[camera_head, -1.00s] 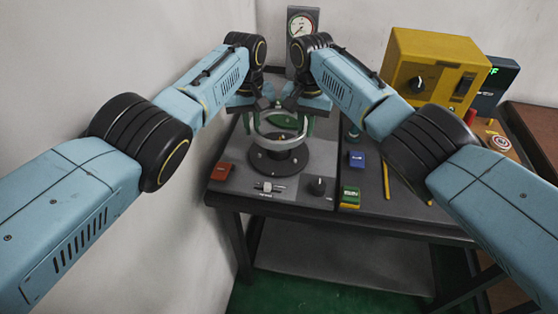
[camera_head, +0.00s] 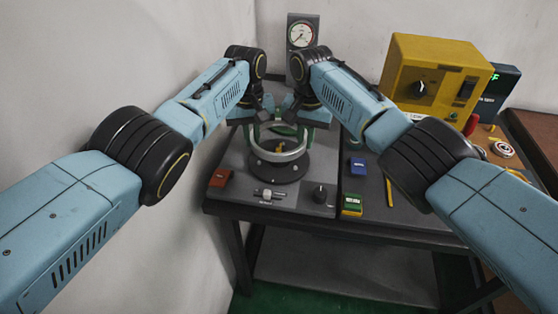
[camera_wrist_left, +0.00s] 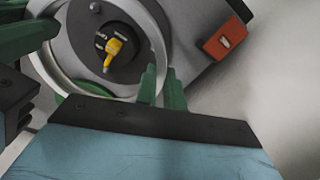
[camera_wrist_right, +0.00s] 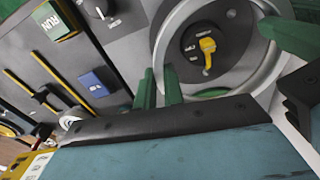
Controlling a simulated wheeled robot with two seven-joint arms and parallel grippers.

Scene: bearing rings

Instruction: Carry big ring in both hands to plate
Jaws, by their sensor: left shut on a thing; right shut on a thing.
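The big ring (camera_head: 292,156) is a silver metal band, held roughly level over the dark round plate (camera_head: 279,174). The plate has a yellow part in its middle, seen through the ring in the left wrist view. My left gripper (camera_head: 259,120) is shut on the ring's left side, and my right gripper (camera_head: 299,121) is shut on its right side. The ring also shows in the left wrist view (camera_wrist_left: 58,72) and in the right wrist view (camera_wrist_right: 271,70). The gap between ring and plate is hard to judge. The ring's far side is partly hidden by my grippers.
A red box (camera_head: 220,178) lies left of the plate. A slider (camera_head: 267,194) and a black knob (camera_head: 320,194) are in front. A blue block (camera_head: 358,166), a green block (camera_head: 352,204) and a yellow machine (camera_head: 434,78) stand right. A wall is close on the left.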

